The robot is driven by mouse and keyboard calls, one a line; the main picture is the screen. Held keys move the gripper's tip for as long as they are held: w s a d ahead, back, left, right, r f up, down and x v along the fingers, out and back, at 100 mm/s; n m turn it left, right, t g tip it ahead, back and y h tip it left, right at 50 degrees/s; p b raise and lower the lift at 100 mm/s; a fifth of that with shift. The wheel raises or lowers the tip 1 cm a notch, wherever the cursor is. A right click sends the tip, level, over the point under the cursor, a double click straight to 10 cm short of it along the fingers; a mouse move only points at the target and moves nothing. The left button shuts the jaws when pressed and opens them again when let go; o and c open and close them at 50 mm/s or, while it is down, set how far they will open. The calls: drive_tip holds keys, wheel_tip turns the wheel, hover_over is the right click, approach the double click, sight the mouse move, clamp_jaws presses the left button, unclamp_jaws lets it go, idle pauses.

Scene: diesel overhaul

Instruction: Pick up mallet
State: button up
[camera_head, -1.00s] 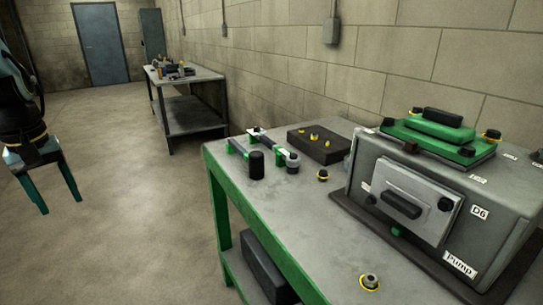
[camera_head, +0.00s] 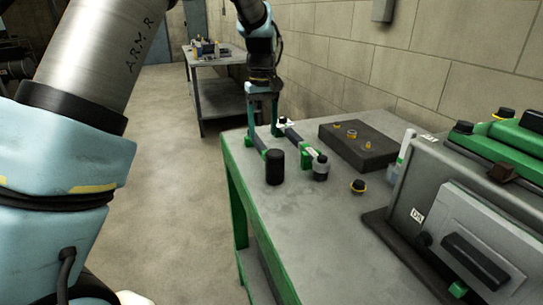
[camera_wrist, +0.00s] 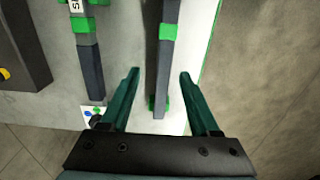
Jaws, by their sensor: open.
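The mallet (camera_head: 275,167) lies on the green-edged workbench (camera_head: 300,215), near its left edge. It has a black cylindrical head, and its dark handle with green bands points toward the bench's far end. My gripper (camera_head: 264,128) is open and points down over the far end of that handle. In the wrist view, the mallet handle (camera_wrist: 166,60) runs between the two teal fingers of my gripper (camera_wrist: 160,75), nearer the left finger. I see no contact. The mallet's head is outside the wrist view.
A similar tool (camera_head: 321,170) with a labelled handle lies just right of the mallet; its handle end is close to my left finger in the wrist view. A dark block (camera_head: 360,148) with yellow-ringed fittings, a loose fitting (camera_head: 358,186) and a grey pump housing (camera_head: 470,215) stand farther right.

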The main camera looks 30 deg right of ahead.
sight(261, 144)
drive_tip(key=shift+a+f+p, duration=0.2)
drive_tip(key=shift+f+p, duration=0.25)
drive_tip(key=shift+f, duration=1.1)
drive_tip(key=shift+a+f+p, duration=0.15)
drive_tip(key=shift+f+p, duration=0.25)
drive_tip(key=shift+f, duration=1.1)
drive_tip(key=shift+c, duration=0.3)
clamp_jaws()
